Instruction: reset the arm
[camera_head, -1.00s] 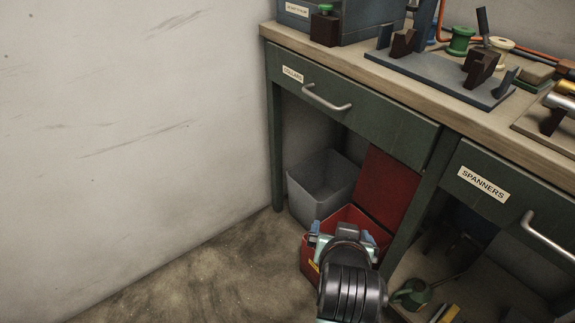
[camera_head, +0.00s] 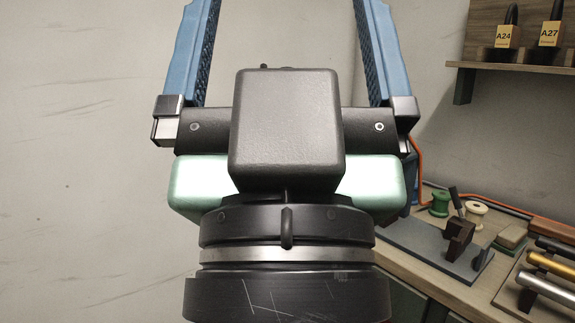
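My gripper (camera_head: 285,40) is raised close in front of the camera and fills the middle of the view. Its two blue fingers stand wide apart and point up, with their tips cut off by the top edge. Only the pale wall shows between them, so it is open and empty. My gripper's dark body hides the left part of the workbench (camera_head: 428,275).
On the bench at the right stand a dark blue fixture plate (camera_head: 425,245), a green spool (camera_head: 440,204), a cream spool (camera_head: 476,213) and metallic rollers (camera_head: 550,285). A wooden shelf (camera_head: 520,72) with labels A24 and A27 is above. The left side is bare wall.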

